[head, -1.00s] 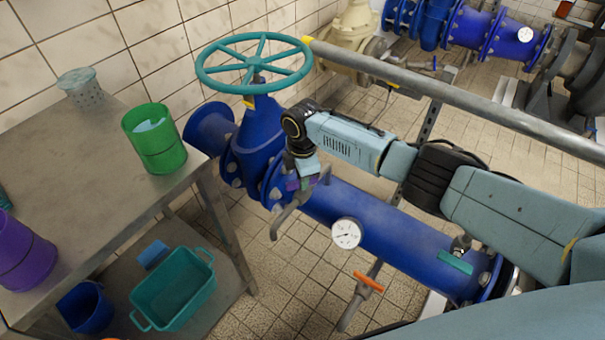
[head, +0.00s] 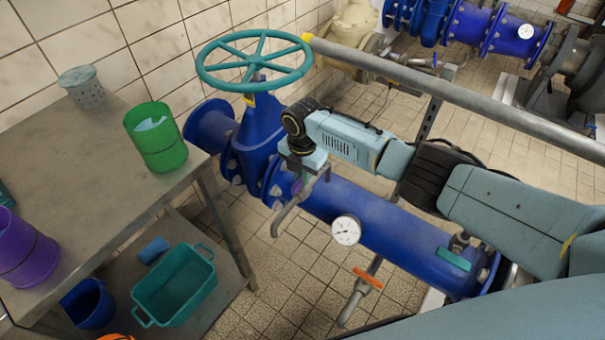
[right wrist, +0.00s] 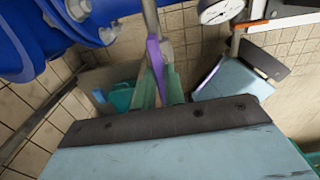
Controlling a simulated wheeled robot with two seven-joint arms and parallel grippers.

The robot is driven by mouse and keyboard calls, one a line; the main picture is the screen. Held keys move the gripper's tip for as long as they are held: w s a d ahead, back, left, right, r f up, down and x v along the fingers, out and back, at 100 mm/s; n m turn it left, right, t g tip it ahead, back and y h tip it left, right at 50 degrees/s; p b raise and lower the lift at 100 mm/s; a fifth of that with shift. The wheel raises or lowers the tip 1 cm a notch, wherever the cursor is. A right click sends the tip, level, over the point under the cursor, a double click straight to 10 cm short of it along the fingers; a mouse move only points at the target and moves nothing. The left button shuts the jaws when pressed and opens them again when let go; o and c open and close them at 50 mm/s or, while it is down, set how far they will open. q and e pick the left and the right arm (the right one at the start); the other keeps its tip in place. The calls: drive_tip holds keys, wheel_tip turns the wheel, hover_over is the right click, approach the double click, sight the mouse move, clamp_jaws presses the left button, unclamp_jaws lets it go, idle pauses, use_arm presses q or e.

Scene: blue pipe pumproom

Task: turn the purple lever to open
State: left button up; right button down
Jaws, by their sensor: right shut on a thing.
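The purple lever (head: 297,187) sits on the grey tap pipe (head: 281,220) that branches off the big blue pipe. It is mostly hidden by my right gripper (head: 309,171) in the head view. In the right wrist view the lever (right wrist: 155,60) shows as a purple strip beside the grey pipe, just beyond the light-blue gripper body. My right gripper is shut on the lever. My left gripper is not in view.
A teal handwheel (head: 254,61) stands above the blue valve behind my arm. A pressure gauge (head: 345,230) and an orange lever (head: 367,277) are on the right. A steel table (head: 95,190) with a green bucket (head: 156,138) stands left; a teal crate (head: 174,285) sits on its lower shelf.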

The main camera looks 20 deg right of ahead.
drive_tip(key=shift+a, duration=0.1)
idle(0.3)
drive_tip(key=c, duration=1.5)
unclamp_jaws()
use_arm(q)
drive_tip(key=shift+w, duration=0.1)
